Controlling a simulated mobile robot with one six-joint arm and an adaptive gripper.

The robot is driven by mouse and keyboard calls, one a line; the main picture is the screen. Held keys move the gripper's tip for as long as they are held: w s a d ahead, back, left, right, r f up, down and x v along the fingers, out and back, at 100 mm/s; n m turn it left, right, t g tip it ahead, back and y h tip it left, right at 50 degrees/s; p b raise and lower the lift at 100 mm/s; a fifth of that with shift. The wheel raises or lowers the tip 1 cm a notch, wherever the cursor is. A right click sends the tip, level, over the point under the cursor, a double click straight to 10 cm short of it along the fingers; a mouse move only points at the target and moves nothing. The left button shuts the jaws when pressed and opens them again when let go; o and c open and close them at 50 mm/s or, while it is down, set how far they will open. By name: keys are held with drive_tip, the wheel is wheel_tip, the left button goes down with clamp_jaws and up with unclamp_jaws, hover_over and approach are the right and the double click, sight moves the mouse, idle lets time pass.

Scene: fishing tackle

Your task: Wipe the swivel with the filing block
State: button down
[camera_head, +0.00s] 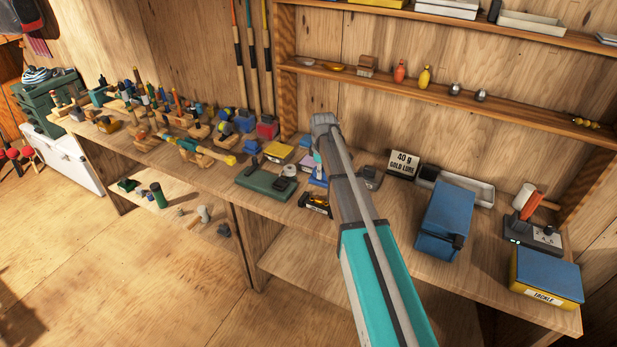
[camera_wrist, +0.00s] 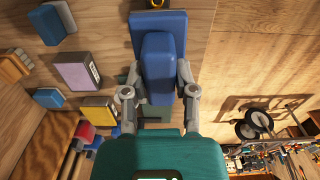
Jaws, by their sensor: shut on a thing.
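My gripper (camera_wrist: 160,76) has a finger on each side of a blue block (camera_wrist: 158,68), which I take to be the filing block. It is shut on this block. A wider blue surface (camera_wrist: 158,22) shows just beyond it; I cannot tell whether it belongs to the block. A small brass-coloured piece (camera_wrist: 157,3) at the top edge of the wrist view may be the swivel; it is cut off. In the head view my arm hides most of the gripper. A dark holder with a gold-coloured item (camera_head: 316,203) sits at the bench's front edge, left of my arm.
The left bench is crowded.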

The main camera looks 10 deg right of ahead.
sight(315, 170)
drive_tip(key=shift+w+a+f+b, duration=0.2)
drive_tip(key=shift+w+a+f, duration=0.15)
drive_tip(key=shift+w+a, duration=0.2)
drive_tip(key=shift+w+a+f+b, duration=0.15)
drive_tip(key=shift+w+a+f, duration=0.15)
drive_tip(key=shift+w+a, duration=0.2)
drive_tip(key=shift+d, duration=0.1)
